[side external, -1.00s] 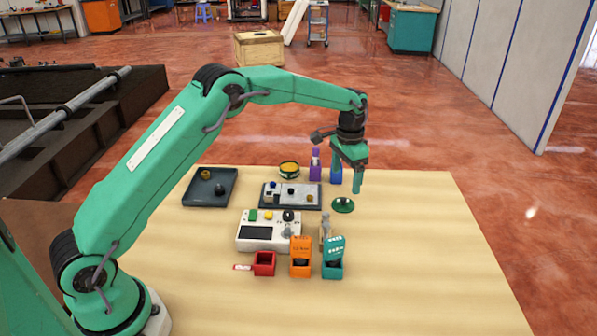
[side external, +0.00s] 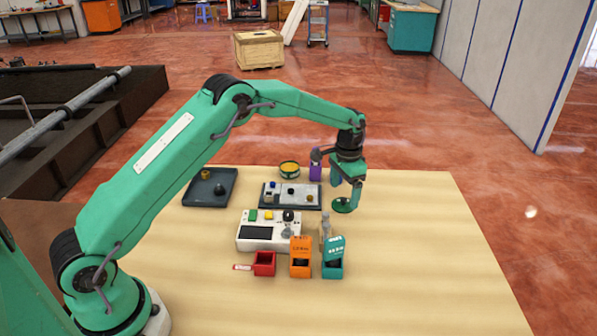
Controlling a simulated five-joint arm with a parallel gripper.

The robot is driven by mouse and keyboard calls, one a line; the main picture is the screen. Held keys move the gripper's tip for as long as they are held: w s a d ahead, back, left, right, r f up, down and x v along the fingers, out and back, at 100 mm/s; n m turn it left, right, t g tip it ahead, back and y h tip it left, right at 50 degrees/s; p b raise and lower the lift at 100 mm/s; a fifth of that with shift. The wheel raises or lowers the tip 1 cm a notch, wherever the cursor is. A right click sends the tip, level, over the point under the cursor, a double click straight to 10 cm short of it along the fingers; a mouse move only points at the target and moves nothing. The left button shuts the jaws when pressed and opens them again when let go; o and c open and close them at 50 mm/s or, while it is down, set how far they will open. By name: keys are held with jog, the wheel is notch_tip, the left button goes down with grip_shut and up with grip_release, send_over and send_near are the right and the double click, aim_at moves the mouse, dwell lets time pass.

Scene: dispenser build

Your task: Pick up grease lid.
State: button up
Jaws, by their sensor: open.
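The grease lid, a round dark-green disc (side external: 342,206), lies on the light wooden table, right of the grey fixture plate. My gripper (side external: 345,199) is open and right above the lid, its fingers pointing down and reaching to about its level. The fingers partly cover the lid, and I cannot tell whether they touch it. A green and yellow round tin (side external: 289,169), which may be the grease tin, stands at the back of the table.
A dark tray (side external: 209,190) with small parts is at left. The grey fixture plate (side external: 275,205), white control box (side external: 258,233), and red (side external: 264,264), orange (side external: 301,264) and teal (side external: 333,268) bins are nearby. A purple bottle (side external: 315,172) stands behind. The table's right side is clear.

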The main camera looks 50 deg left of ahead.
aim_at(343, 202)
jog(key=shift+f, duration=1.45)
jog(key=c, duration=1)
